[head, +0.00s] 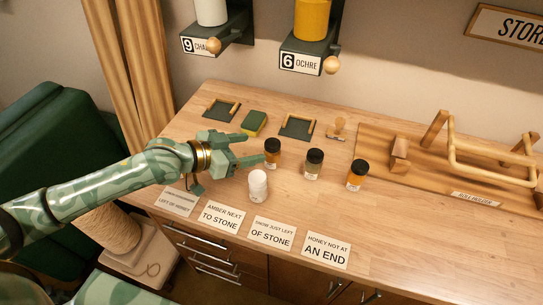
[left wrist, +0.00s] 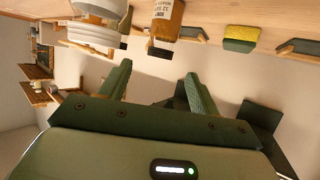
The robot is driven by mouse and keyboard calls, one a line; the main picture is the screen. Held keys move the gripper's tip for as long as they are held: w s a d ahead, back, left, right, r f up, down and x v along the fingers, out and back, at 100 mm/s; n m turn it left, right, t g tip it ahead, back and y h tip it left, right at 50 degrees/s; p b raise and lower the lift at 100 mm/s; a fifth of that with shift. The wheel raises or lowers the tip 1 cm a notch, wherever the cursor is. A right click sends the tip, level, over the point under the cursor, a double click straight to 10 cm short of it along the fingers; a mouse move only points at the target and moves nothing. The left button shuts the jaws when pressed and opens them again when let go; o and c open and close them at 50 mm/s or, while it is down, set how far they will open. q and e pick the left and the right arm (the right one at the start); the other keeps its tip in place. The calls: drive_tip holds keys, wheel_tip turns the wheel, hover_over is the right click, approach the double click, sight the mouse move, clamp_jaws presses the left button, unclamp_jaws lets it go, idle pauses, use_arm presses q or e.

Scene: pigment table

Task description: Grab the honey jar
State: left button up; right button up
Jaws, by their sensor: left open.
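Two orange jars with black caps stand on the table in the head view: one at the left (head: 272,153), one at the right (head: 356,176). Their labels are too small to read, so I cannot tell which is honey. Between them stands a grey-green jar (head: 314,165). A white jar (head: 258,187) stands nearer the front. My left gripper (head: 256,149) is open and empty, its fingers pointing at the left orange jar, apart from it. In the left wrist view an orange jar (left wrist: 166,20) and the white jar (left wrist: 98,35) show beyond the fingers (left wrist: 157,70). My right gripper is out of view.
Clue cards (head: 222,215) line the front edge. Behind are a green-and-yellow sponge (head: 254,123), dark trays (head: 297,127) and a wooden stamp (head: 338,128). A wooden roll holder (head: 480,160) fills the right. Dispensers (head: 312,20) hang on the wall above.

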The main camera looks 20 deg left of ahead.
sight(272, 144)
use_arm(q)
drive_tip(key=shift+x, duration=0.85)
drive_tip(key=b+x, duration=0.1)
drive_tip(key=x, duration=0.3)
drive_tip(key=shift+w+d+b, duration=0.2)
drive_tip(key=shift+w+b, duration=0.1)
drive_tip(key=shift+w, duration=0.05)
drive_tip(key=shift+w+d+f, duration=0.1)
drive_tip(key=shift+w+d, duration=0.05)
drive_tip(key=shift+w, duration=0.05)
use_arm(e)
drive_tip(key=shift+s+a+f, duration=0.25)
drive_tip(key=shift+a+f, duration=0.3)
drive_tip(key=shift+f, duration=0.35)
use_arm(q)
clamp_jaws()
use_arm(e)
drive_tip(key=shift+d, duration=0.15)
